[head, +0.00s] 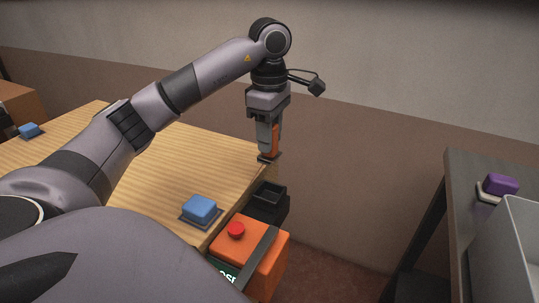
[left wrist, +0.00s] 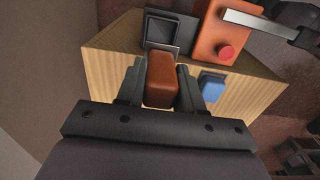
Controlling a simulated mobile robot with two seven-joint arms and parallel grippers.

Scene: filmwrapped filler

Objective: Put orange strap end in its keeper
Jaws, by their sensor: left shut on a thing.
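My left gripper (head: 267,148) points straight down over the far right corner of the wooden table. It is shut on an orange block-like piece (head: 276,138), which I take to be the orange strap end. In the left wrist view the orange piece (left wrist: 161,80) sits between the two fingers (left wrist: 160,92). My right gripper does not show.
A blue block (head: 200,208) sits on a dark pad near the table's right edge, another blue block (head: 30,130) far left. Beside the table stand a black tray (head: 268,197) and an orange box (head: 262,252) with a red button. A purple block (head: 501,184) lies on the grey shelf.

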